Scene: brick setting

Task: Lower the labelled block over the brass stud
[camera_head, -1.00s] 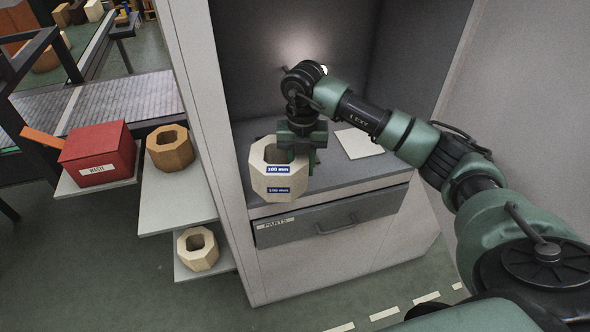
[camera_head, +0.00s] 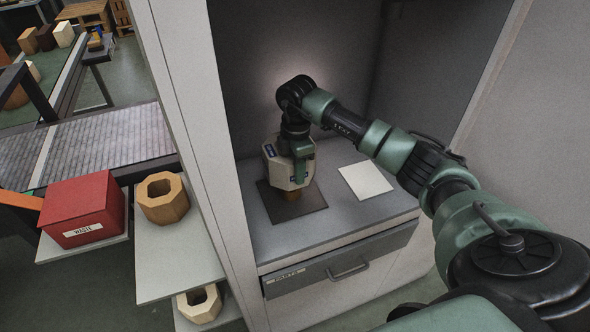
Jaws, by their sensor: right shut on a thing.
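The labelled block (camera_head: 278,174) is a pale, faceted block with blue labels. It is inside the cabinet, over a dark square mat (camera_head: 312,202). My right gripper (camera_head: 299,165) is shut on the block, coming down on it from above. The brass stud (camera_head: 292,196) shows as a short brown piece below the block, above the mat. Its upper part is hidden by the block, and I cannot tell whether it is inside the block's hole. My left gripper is not in view.
A white square (camera_head: 366,181) lies right of the mat on the cabinet shelf. A drawer (camera_head: 340,262) is below. Outside left are a red waste box (camera_head: 82,209), a wooden ring block (camera_head: 162,198) and a paler one (camera_head: 200,303) on low shelves.

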